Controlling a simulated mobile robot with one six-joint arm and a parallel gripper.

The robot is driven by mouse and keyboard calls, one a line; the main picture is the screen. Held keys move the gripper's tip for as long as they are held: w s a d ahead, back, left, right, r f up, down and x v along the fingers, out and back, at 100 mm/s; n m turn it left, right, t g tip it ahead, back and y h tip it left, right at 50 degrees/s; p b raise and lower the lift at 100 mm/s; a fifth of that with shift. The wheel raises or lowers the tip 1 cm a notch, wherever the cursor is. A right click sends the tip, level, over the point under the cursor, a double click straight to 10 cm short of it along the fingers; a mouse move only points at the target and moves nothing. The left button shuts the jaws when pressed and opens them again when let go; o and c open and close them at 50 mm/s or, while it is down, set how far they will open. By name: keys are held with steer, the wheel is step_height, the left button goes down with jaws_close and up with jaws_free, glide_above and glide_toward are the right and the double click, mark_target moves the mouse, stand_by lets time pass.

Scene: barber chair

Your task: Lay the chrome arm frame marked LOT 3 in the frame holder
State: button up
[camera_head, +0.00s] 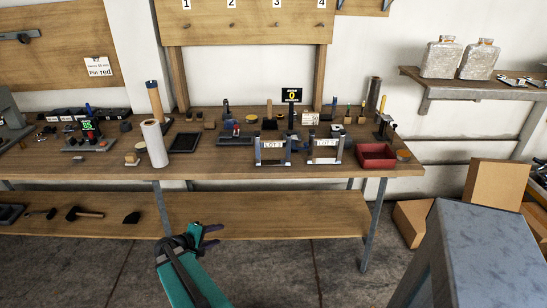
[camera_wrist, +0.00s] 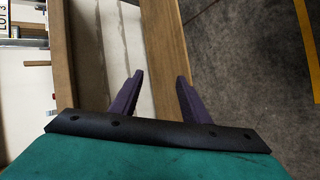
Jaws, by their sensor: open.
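Two chrome arm frames stand side by side near the bench's front edge in the head view, the left one (camera_head: 257,153) and the right one (camera_head: 310,152). Each bears a white lot card; the left card (camera_head: 272,145) seems to read LOT 3, but the print is too small to be sure. A card reading LOT 3 (camera_wrist: 4,18) shows sideways at the wrist view's left edge. I cannot tell which thing is the frame holder. My gripper (camera_head: 216,236) is open and empty, in front of the bench and left of the frames; its purple fingers (camera_wrist: 160,76) are apart.
The wooden bench (camera_head: 222,170) carries a paper roll (camera_head: 154,143), a black tray (camera_head: 184,142), a red bin (camera_head: 376,157) and many small tools. A lower shelf (camera_head: 270,215) holds hammers at left. A grey metal block (camera_head: 480,235) stands at right, near cardboard boxes (camera_head: 497,188).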

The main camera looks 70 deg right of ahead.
steer(key=s+d+r+h, duration=0.3)
steer(key=d+r, duration=0.9)
steer(key=g+h, duration=0.2)
steer(key=h, duration=0.1)
glide_toward(272, 145)
steer(key=a, duration=0.3)
steer(key=shift+w+d+m+p, duration=0.1)
steer(key=shift+w+m+p, duration=0.15)
steer(key=shift+m+p, duration=0.15)
steer(key=shift+p+x, duration=1.05)
steer(key=shift+x, duration=3.15)
steer(key=shift+d, duration=0.1)
steer(key=shift+p+x, duration=0.6)
steer(key=shift+x, duration=0.3)
steer(key=shift+p+x, duration=0.7)
steer(key=shift+x, duration=0.95)
steer(key=shift+r, duration=0.1)
